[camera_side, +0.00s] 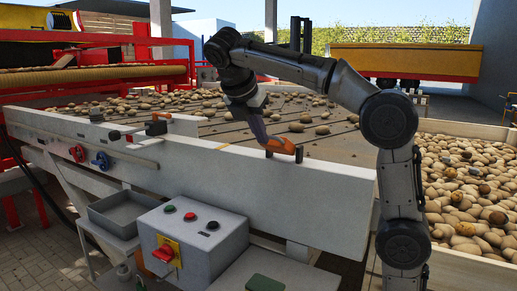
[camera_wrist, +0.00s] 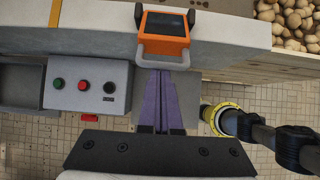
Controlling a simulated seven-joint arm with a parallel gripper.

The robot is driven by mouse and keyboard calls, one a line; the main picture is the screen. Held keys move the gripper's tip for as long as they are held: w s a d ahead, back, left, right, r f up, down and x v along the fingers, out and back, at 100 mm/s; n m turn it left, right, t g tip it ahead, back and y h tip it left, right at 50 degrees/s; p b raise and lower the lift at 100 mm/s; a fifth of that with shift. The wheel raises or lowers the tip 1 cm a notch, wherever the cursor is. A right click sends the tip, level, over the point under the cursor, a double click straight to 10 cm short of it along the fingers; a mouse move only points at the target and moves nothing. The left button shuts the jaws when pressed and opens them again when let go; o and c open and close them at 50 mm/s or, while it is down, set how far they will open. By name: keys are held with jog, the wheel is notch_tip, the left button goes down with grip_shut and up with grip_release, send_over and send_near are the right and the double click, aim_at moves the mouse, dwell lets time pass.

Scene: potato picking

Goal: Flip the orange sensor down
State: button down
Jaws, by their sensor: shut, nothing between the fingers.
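The orange sensor (camera_side: 281,146) is mounted on the top edge of the conveyor's pale side wall and, in the side view, slants up towards my gripper. My gripper (camera_side: 264,141) points down at the sensor's raised left end. Its purple fingers (camera_wrist: 162,74) are together and empty, with their tips at the loop's lower edge. I cannot tell whether they touch it.
The conveyor belt (camera_side: 345,145) behind the wall carries scattered potatoes. A control box (camera_side: 193,240) with buttons and a red switch stands in front, beside a grey tray (camera_side: 122,210). A crate of potatoes (camera_side: 465,250) is at the right. Another small orange part (camera_side: 156,127) sits further left on the wall.

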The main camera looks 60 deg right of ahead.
jog(key=d+r, duration=0.7)
jog(key=shift+d+r, duration=0.1)
jog(key=shift+d, duration=0.25)
jog(key=d, duration=0.3)
jog(key=shift+d+r, duration=0.25)
jog(key=shift+r, duration=0.1)
dwell(0.4)
jog(key=shift+a, duration=0.15)
